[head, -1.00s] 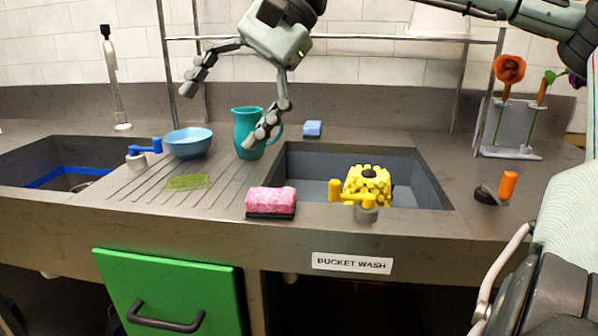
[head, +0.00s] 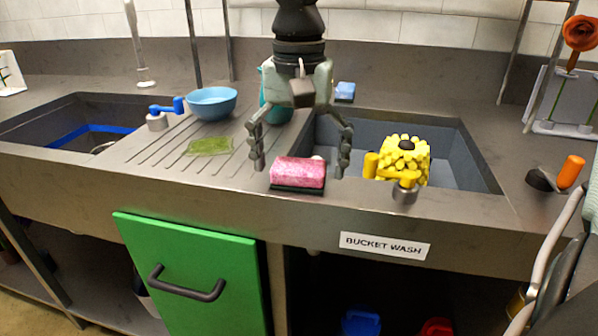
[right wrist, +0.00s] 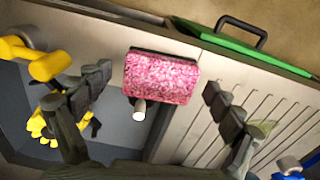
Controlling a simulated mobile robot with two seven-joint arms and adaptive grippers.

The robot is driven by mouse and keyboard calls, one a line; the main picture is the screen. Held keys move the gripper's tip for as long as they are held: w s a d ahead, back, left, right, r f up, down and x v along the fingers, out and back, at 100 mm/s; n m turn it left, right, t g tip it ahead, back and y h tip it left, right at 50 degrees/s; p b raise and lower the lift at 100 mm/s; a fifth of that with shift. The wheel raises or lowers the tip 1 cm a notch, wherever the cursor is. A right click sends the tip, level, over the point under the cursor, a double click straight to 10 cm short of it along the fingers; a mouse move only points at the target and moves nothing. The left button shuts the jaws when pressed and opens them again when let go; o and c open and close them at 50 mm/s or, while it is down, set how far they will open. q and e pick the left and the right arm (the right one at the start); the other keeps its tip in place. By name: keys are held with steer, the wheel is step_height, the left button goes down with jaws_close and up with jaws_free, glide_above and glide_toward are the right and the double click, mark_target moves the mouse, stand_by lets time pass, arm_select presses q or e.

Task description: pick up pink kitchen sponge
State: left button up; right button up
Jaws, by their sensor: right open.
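The pink kitchen sponge (head: 298,172), with a dark underside, lies on the counter near its front edge, just left of the right-hand sink. It also shows in the right wrist view (right wrist: 161,77), between the two fingers. My right gripper (head: 300,165) is open and points down, with one finger left of the sponge and one right of it. The fingers appear apart from the sponge, and the gripper holds nothing. The right gripper also shows in the right wrist view (right wrist: 160,95). My left gripper is not in view.
A yellow bumpy object (head: 405,160) and a yellow-handled tap (head: 404,190) are right of the sponge. A blue sponge (head: 345,91) lies behind the sink.

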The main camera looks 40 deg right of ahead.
steer(key=shift+f, duration=0.1)
steer(key=c, duration=1)
steer(key=shift+c, duration=0.2)
